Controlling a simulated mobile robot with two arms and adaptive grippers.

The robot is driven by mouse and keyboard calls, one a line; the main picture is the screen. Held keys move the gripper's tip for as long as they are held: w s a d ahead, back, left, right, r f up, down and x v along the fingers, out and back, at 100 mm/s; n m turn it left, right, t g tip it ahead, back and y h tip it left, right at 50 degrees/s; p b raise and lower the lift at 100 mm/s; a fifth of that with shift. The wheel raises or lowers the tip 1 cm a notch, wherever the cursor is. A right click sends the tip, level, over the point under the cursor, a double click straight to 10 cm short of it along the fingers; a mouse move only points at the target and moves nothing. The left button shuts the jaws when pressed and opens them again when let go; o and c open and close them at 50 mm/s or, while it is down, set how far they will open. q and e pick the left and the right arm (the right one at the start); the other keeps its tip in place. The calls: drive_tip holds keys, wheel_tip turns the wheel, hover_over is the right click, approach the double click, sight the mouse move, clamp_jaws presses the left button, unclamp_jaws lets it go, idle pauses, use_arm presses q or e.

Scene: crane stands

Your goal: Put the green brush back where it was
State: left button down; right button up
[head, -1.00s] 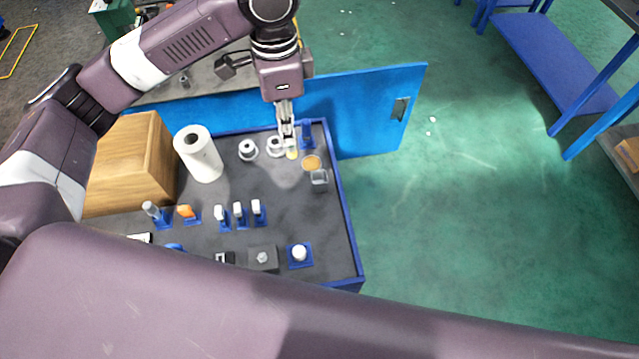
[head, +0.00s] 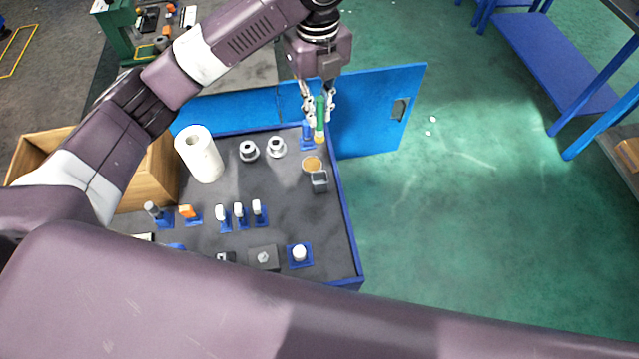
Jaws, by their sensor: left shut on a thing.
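The green brush (head: 320,116) is upright in my left gripper (head: 318,108), which is shut on it. Its pale yellow lower end points down near the far right corner of the dark-topped cart (head: 290,187). A blue holder (head: 306,138) stands at that corner, just left of the brush in the picture. I cannot tell whether the brush touches it. My right gripper is not in view.
A round tan-topped dish (head: 312,163) and a small grey box (head: 319,183) lie just in front of the brush. Two grey-white round parts (head: 262,148), a paper roll (head: 199,155) and several small tools in blue holders share the cart. A blue panel (head: 375,105) stands behind.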

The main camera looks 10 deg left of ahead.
use_arm(q)
drive_tip(key=shift+d+f, duration=0.1)
drive_tip(key=shift+f, duration=0.25)
wheel_tip(320, 180, down, 18)
drive_tip(key=p, duration=0.2)
drive_tip(key=shift+f+p, duration=0.25)
drive_tip(key=shift+p, duration=0.15)
drive_tip(key=shift+f, duration=0.45)
drive_tip(key=shift+f, duration=0.2)
drive_tip(key=c, duration=2)
unclamp_jaws()
drive_tip(key=shift+o, duration=0.2)
drive_tip(key=shift+r, duration=0.1)
